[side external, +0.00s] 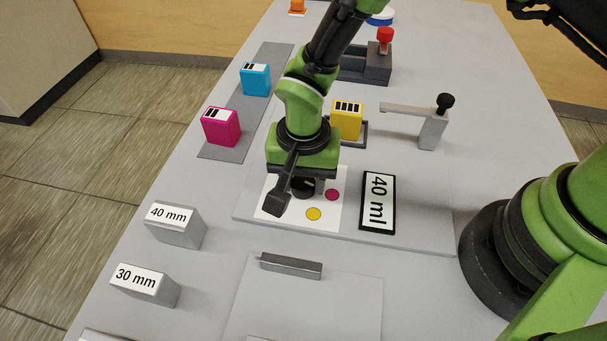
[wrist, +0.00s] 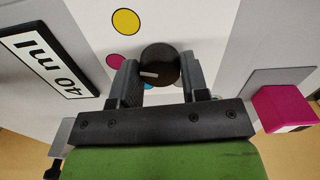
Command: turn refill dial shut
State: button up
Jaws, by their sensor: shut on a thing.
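The refill dial is a round black knob (wrist: 160,62) with a short white mark on its top. It also shows in the side external view (side external: 303,187), partly hidden by my gripper and wrist camera. My gripper (wrist: 159,76) is shut on the dial, with one finger on each side of it. The dial stands over a white card (side external: 272,211) with yellow and magenta dots; a bit of a cyan dot shows beside the dial in the wrist view. A sign reading "40 ml" (side external: 377,201) lies to the right of the card.
Magenta (side external: 221,127) and cyan (side external: 255,79) cartridges stand on a grey strip at the left. A yellow cartridge (side external: 347,120) sits in a holder behind my gripper. A lever post (side external: 433,130) stands at the right. Blocks marked 40 mm (side external: 175,226) and 30 mm (side external: 145,286) are at front left.

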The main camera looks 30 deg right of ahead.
aim_at(303, 181)
jog(key=n, duration=1.3)
jog(key=shift+n, duration=0.4)
jog(key=n, duration=1.3)
jog(key=shift+n, duration=0.4)
jog(key=o, duration=0.9)
jog(key=shift+r, duration=0.1)
notch_tip(303, 181, up, 10)
jog(key=shift+f, duration=0.1)
